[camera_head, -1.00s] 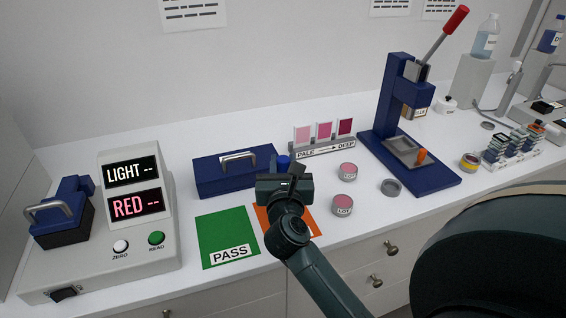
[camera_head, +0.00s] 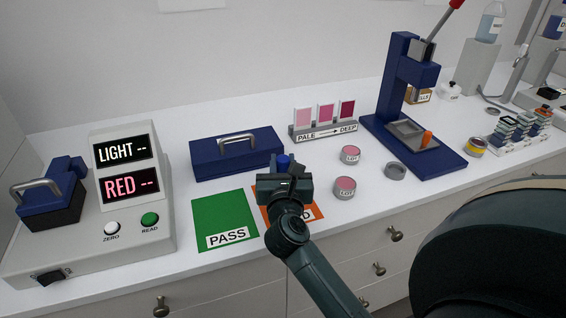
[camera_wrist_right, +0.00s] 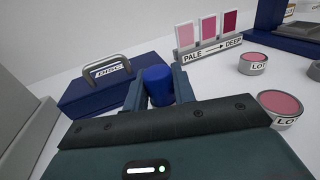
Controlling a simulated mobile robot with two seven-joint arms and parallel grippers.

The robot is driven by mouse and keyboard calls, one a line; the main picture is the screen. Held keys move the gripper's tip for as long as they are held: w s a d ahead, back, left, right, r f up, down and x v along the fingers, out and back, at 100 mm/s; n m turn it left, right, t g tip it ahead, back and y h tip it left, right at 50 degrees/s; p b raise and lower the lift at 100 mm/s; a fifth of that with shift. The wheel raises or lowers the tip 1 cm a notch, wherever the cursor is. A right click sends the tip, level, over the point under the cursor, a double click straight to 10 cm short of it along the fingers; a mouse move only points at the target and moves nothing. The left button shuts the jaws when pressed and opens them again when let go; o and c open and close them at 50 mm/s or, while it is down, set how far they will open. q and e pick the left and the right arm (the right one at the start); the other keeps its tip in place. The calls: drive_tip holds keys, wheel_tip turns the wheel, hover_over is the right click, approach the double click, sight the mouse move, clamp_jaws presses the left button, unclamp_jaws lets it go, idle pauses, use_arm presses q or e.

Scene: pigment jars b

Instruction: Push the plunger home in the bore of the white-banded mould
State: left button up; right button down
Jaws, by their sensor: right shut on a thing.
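My right gripper (camera_head: 284,178) is over the orange card, near its far left corner. It is shut on a blue cylinder (camera_head: 284,161), which also shows upright between the fingers in the right wrist view (camera_wrist_right: 158,85). The cylinder looks like a plunger's top; its lower part is hidden by my gripper. I cannot make out a white-banded mould. A small grey ring (camera_head: 395,171) lies in front of the press, and a yellow-banded round piece (camera_head: 477,147) is at the right. My left gripper is not in view.
Two pink-topped jars (camera_head: 344,188) stand right of my gripper. A blue lidded box (camera_head: 237,154) is behind it, a green PASS card (camera_head: 225,220) at its left. The blue press (camera_head: 411,100) stands right; the meter (camera_head: 124,190) is far left. The shade stand (camera_head: 322,131) is at the back.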

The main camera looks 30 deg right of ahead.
idle(0.5)
idle(0.4)
drive_tip(key=shift+p, duration=0.4)
idle(0.6)
drive_tip(key=shift+f+b, duration=1.15)
drive_tip(key=shift+f, duration=0.35)
drive_tip(key=c, duration=1.1)
unclamp_jaws()
